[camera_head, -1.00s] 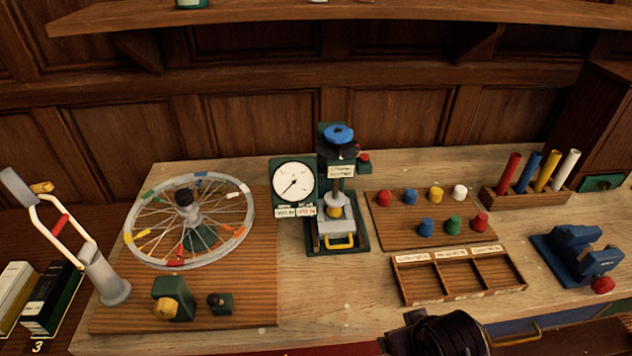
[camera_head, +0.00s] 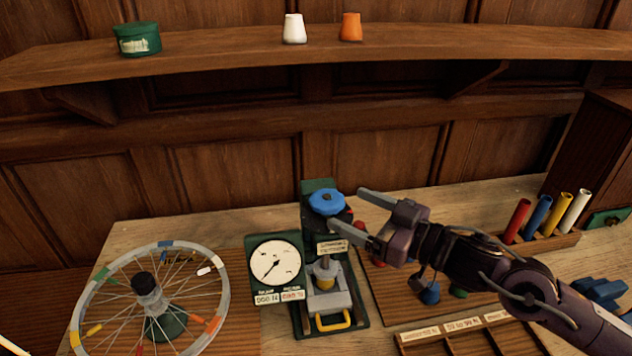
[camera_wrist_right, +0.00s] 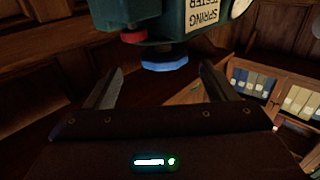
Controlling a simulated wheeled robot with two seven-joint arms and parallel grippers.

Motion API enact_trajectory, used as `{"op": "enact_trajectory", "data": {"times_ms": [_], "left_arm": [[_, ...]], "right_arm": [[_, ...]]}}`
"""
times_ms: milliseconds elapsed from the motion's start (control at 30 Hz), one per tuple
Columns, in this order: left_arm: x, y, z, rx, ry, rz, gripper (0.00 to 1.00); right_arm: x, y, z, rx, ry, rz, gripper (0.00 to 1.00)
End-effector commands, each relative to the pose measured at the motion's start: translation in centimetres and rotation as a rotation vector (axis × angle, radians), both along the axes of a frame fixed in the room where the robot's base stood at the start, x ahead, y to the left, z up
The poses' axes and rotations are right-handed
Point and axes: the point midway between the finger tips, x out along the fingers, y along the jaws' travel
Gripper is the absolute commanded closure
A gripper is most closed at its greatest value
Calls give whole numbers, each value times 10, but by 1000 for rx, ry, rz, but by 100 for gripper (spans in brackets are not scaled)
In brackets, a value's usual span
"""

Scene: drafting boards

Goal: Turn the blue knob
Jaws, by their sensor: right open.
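The blue knob (camera_head: 326,202) is a scalloped wheel on top of the dark green spring tester (camera_head: 319,188). In the right wrist view the blue knob (camera_wrist_right: 164,63) shows beyond and between the fingers, under the tester's body, as the picture is upside down. My right gripper (camera_head: 362,214) is open and empty, its two fingers pointing left at the knob from its right side. A gap seems to remain between fingertips and knob. A round white dial (camera_head: 276,262) stands at the tester's left. My left gripper is not in view.
A spoked wheel (camera_head: 75,328) stands at the left. A red knob (camera_head: 359,226) on the tester is close to my right fingers. Coloured tubes (camera_head: 541,217) stand in a rack at the right. A wooden shelf (camera_head: 220,52) runs above.

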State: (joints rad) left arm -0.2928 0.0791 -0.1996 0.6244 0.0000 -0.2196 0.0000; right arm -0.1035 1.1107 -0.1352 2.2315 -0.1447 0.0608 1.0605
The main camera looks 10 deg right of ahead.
Motion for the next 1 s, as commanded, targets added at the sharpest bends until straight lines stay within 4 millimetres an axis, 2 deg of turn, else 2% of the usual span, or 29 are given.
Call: {"op": "enact_trajectory", "data": {"times_ms": [167, 467, 700, 1000], "left_arm": [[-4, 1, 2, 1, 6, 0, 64], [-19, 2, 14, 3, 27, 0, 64], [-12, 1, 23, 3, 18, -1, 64], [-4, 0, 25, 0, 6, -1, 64]], "right_arm": [[4, 5, 4, 7, -2, 15, 22], [29, 29, 6, 9, -2, 13, 22], [49, 50, 4, 6, -1, 14, 22], [54, 56, 1, 2, 1, 15, 22]]}}
